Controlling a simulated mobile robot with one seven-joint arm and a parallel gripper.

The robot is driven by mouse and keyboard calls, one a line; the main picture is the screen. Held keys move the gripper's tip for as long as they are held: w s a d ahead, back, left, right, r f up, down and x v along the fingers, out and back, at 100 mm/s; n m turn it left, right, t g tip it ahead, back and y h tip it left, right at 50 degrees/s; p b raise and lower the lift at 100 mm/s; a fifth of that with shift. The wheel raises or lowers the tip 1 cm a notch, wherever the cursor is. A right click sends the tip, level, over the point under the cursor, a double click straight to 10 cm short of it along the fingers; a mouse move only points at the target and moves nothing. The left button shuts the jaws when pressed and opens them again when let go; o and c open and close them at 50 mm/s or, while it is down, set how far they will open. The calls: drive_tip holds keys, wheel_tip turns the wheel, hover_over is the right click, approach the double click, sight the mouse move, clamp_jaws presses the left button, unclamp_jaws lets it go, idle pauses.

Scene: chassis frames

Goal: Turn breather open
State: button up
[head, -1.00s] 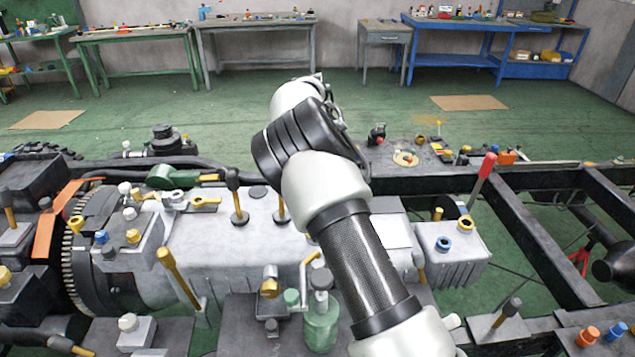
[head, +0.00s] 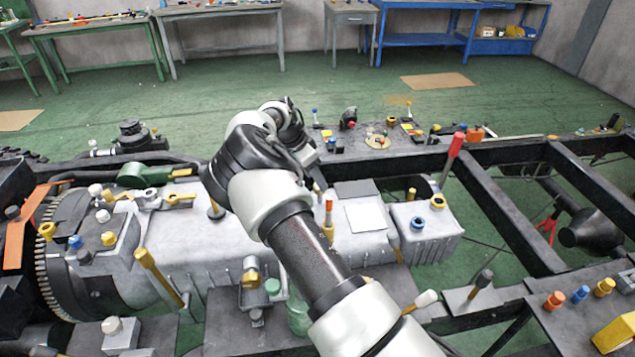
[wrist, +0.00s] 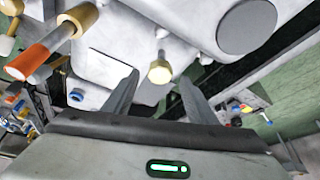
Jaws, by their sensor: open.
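In the wrist view, a small brass fitting with a pale round cap (wrist: 160,72) sticks out from the grey casing; I take it for the breather, though I cannot be sure. My gripper (wrist: 158,92) is open, with one dark finger on each side of this fitting in the picture. I see no contact, and the depth between them is unclear. An orange-tipped brass lever (wrist: 48,50) lies left of the fingers and also shows in the head view (head: 329,215). In the head view my arm hides most of the gripper and the fitting.
The grey gearbox casing (head: 355,250) lies under my arm. A red-tipped lever (head: 453,150) stands to the right by the black chassis rails (head: 510,225). A tall yellow-handled lever (head: 158,275) stands to the left. Green floor (head: 230,95) is open beyond the chassis.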

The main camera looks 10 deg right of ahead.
sight(320, 194)
drive_tip(key=shift+x, duration=1.55)
drive_tip(key=shift+c, duration=0.3)
drive_tip(key=c, duration=1)
drive_tip(key=n+b, duration=0.1)
drive_tip(key=n, duration=0.1)
drive_tip(key=n+t+y+b, duration=0.1)
drive_tip(key=n+b, duration=0.1)
drive_tip(key=shift+s+d+f+n, duration=0.1)
drive_tip(key=shift+s+d+n, duration=0.1)
drive_tip(key=shift+n, duration=0.2)
drive_tip(key=n+y+b, duration=0.1)
drive_tip(key=n+b, duration=0.1)
drive_tip(key=n+t+y+b, duration=0.1)
drive_tip(key=n, duration=0.2)
drive_tip(key=shift+s+d+t+b, duration=0.1)
drive_tip(key=shift+t+b, duration=0.2)
drive_tip(key=shift+b, duration=0.1)
drive_tip(key=shift+n, duration=0.3)
